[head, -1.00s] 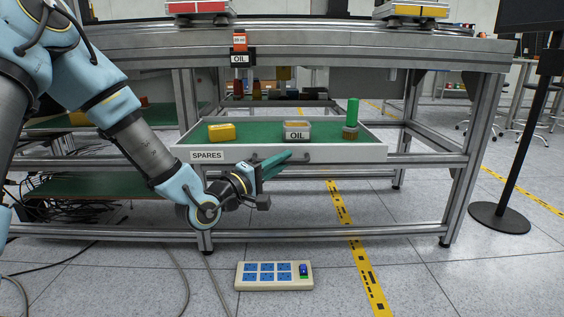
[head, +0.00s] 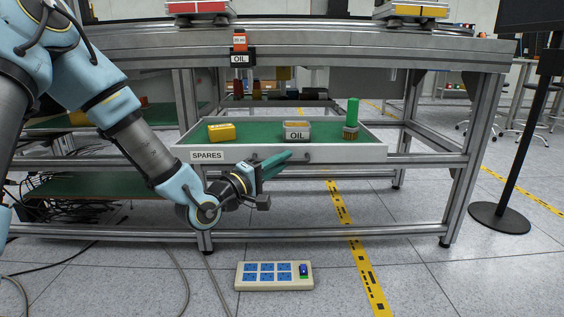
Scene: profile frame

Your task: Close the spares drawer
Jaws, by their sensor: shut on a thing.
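The spares drawer (head: 350,153) stands pulled out below the workbench, with a white front, a SPARES label at its left and a green-lined inside. A yellow box (head: 221,132), a small tin labelled OIL (head: 297,131) and a brush with a green handle (head: 352,118) are in it. My gripper (head: 285,158) is at the middle of the drawer front, its green fingers shut on the drawer handle. The fingers hide most of the handle.
The grey workbench (head: 330,50) spans the view above the drawer. A power strip (head: 273,275) lies on the floor in front. A black stand (head: 499,217) is at the right. Cables lie on the floor at the left. The floor at centre right is clear.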

